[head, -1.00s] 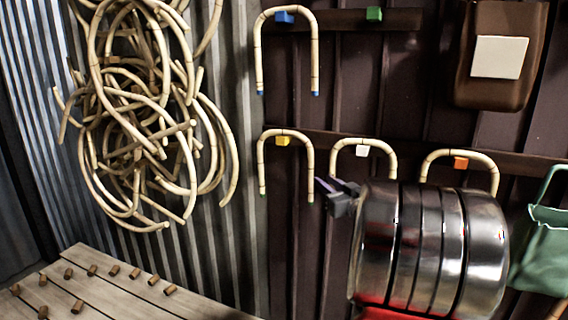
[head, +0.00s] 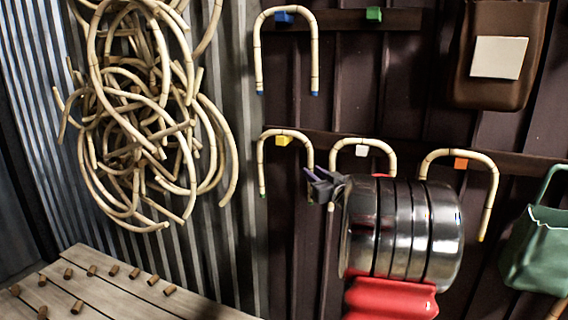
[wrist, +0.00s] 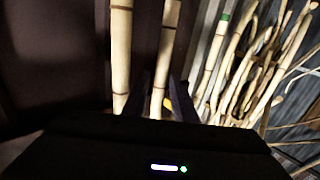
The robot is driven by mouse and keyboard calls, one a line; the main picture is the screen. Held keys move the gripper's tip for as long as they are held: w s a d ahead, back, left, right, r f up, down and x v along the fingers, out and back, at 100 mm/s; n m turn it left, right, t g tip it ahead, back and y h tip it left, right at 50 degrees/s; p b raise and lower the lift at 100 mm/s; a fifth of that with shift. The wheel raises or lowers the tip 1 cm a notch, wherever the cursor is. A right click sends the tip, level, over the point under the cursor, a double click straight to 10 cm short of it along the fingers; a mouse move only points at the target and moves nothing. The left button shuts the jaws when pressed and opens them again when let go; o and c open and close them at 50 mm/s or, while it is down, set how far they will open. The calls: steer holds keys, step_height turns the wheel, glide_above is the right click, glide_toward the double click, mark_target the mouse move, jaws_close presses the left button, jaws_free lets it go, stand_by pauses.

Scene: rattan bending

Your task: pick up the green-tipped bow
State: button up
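The green-tipped bow (head: 262,165) is a pale upside-down U hanging over a yellow peg (head: 283,140). In the wrist view, which looks upside down, a pale leg (wrist: 160,70) runs between or just beyond the fingers (wrist: 163,98); contact cannot be told. The green-banded leg (wrist: 224,17) and a bit of the yellow peg (wrist: 168,104) show to the right.
Another bow (head: 391,150) hangs on a white peg close right; its leg (wrist: 120,50) shows beside my gripper. More bows hang on blue (head: 284,18) and orange (head: 461,164) pegs. The green peg (head: 374,14) is bare. A rattan tangle (head: 150,110) hangs left above a pegged bench (head: 120,295).

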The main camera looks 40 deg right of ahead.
steer(key=shift+x, duration=1.3)
steer(key=shift+c, duration=0.5)
jaws_close()
